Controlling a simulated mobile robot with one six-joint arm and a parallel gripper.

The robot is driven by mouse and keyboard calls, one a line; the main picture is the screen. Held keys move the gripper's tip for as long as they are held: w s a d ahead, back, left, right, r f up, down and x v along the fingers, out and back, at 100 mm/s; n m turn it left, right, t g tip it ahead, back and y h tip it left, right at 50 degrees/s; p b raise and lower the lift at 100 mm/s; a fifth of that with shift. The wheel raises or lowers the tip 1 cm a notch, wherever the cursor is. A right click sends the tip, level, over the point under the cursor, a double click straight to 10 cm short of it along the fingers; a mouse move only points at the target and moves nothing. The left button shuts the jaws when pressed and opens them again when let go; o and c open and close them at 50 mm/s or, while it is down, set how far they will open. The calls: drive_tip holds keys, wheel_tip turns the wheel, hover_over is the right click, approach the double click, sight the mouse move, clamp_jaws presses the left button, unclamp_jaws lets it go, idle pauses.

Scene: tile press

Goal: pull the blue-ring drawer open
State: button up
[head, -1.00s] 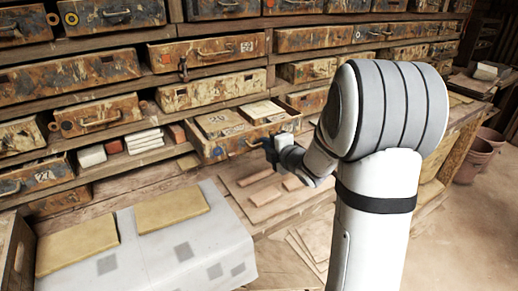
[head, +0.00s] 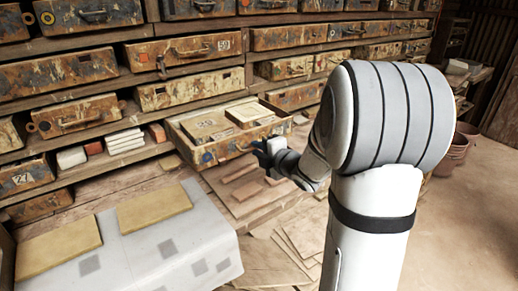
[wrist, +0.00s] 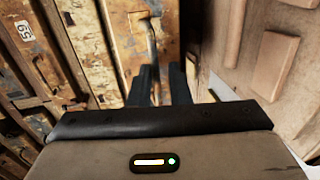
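The blue-ring drawer (head: 232,149) is a worn, paint-flaked drawer with a blue ring (head: 207,157) on the left of its front. It stands well out from the shelf, with flat tiles (head: 248,114) visible inside. My gripper (head: 265,150) is at the right part of its front, at the handle. In the wrist view, the metal handle (wrist: 151,38) runs down to between the two dark fingers (wrist: 161,82), which appear shut on it. The exact contact is partly hidden by the fingers.
Rows of similar worn drawers fill the shelf (head: 190,52) around it. Below, wooden boards (head: 240,190) lie on the bench. A cloth-covered table (head: 165,250) with two yellowish slabs (head: 153,208) stands at the lower left. Floor at the right is open.

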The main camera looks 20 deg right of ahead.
drive_tip(key=shift+o, duration=1.1)
drive_tip(key=shift+w+r, duration=0.1)
drive_tip(key=shift+r, duration=0.05)
drive_tip(key=v, duration=0.8)
drive_tip(key=shift+b, duration=0.3)
